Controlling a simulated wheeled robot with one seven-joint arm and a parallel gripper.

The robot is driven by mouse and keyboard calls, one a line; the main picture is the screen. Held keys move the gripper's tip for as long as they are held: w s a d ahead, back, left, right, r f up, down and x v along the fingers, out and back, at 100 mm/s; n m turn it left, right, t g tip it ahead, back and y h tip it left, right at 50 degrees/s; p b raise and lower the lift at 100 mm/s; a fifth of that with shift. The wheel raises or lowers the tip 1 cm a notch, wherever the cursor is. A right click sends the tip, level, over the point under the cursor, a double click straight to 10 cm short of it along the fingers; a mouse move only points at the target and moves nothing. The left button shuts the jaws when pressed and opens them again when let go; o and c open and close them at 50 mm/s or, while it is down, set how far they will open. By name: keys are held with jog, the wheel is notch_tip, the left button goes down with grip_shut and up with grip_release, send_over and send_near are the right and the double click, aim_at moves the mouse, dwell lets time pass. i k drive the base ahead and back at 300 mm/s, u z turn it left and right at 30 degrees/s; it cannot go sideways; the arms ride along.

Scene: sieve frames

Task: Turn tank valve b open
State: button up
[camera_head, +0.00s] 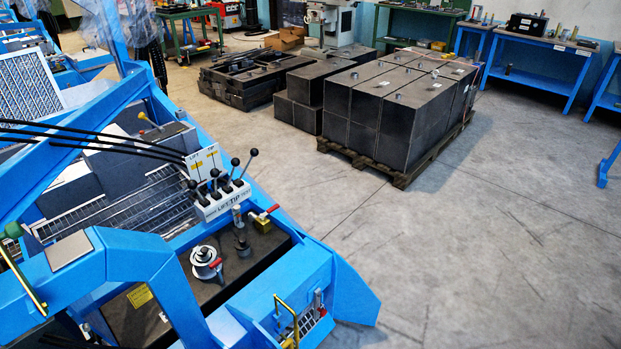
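A dark tank (215,292) sits in a blue machine frame at lower left. A brass valve with a red handle (266,214) is at the tank's back right edge. A bent yellow handle (287,315) and a small red-handled part (318,302) are at the front right. No readable label shows which is tank valve b. My gripper is not in view.
A lever block (222,200) with several black-knobbed levers, marked LIFT and TIP, stands behind the tank. Blue beams (120,250) cross in front and left. Dark blocks on a pallet (400,175) stand behind; the concrete floor (480,260) at right is clear.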

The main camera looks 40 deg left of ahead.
aim_at(276, 207)
jog(key=u, duration=0.7)
jog(key=i, duration=0.95)
jog(key=u, duration=1.4)
jog(key=i, duration=0.45)
jog(key=u, duration=0.4)
